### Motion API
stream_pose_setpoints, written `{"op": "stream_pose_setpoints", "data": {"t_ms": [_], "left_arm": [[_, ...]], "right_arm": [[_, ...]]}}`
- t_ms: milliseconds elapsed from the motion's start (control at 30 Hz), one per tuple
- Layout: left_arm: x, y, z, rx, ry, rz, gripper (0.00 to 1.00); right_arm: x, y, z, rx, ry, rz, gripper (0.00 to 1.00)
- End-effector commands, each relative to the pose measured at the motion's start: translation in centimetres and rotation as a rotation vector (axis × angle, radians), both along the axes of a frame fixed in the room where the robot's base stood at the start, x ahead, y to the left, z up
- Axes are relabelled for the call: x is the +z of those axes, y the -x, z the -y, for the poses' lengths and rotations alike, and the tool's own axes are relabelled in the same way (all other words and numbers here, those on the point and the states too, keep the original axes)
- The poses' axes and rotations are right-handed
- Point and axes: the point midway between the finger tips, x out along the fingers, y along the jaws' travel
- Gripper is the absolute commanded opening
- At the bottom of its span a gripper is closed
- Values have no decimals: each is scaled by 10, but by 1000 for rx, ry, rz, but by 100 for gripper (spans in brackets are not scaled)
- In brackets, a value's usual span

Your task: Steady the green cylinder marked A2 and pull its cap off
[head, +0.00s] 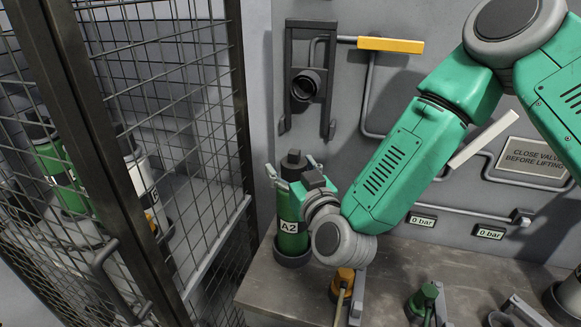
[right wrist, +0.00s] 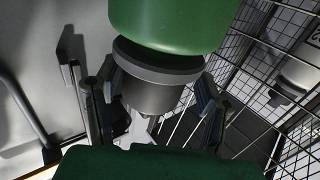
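The green cylinder marked A2 (head: 291,238) stands upright in a dark round holder at the bench's back left. Its dark cap (head: 293,163) is on top. In the right wrist view, the green body (right wrist: 170,22) is at the top, with the dark cap (right wrist: 150,92) below it. My right gripper (head: 293,176) is at the cap. Its fingers (right wrist: 157,95) are spread on either side of the cap and look open. I cannot tell whether a finger touches it. My wrist hides part of the cylinder's right side. My left gripper is not in view.
A wire mesh cage (head: 170,110) with more cylinders stands close on the left. Behind are a wall bracket (head: 307,85), a yellow handle (head: 390,45) and pipes. An orange-topped fitting (head: 343,280) and a green valve (head: 425,300) stand on the grey bench (head: 300,297).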

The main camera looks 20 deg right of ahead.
Motion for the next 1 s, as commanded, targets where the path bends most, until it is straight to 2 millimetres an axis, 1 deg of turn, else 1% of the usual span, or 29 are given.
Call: {"op": "stream_pose_setpoints", "data": {"t_ms": [33,67,100,133,167,200,267,300,567,667,767,867,1000], "left_arm": [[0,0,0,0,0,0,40],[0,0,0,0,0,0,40],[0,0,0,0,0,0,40],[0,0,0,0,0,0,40],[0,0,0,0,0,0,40],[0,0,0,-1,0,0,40],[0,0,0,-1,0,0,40],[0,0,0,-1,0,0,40],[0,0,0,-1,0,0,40],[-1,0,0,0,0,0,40],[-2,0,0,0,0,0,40],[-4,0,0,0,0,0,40],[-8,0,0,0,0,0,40]], "right_arm": [[0,0,1,-1,-1,0,41],[0,0,2,-1,-1,0,31],[0,0,2,-1,-1,0,17],[0,0,1,-1,-1,0,6],[0,0,1,-1,0,0,0],[0,0,1,-1,0,-1,46],[0,0,0,-1,1,-1,67],[0,0,0,-1,1,-1,70],[0,0,-2,-1,2,0,70],[0,3,-1,0,1,-1,70],[-1,12,0,1,1,-2,70],[-1,28,1,2,1,-2,70],[-1,55,3,3,0,-2,70]]}}
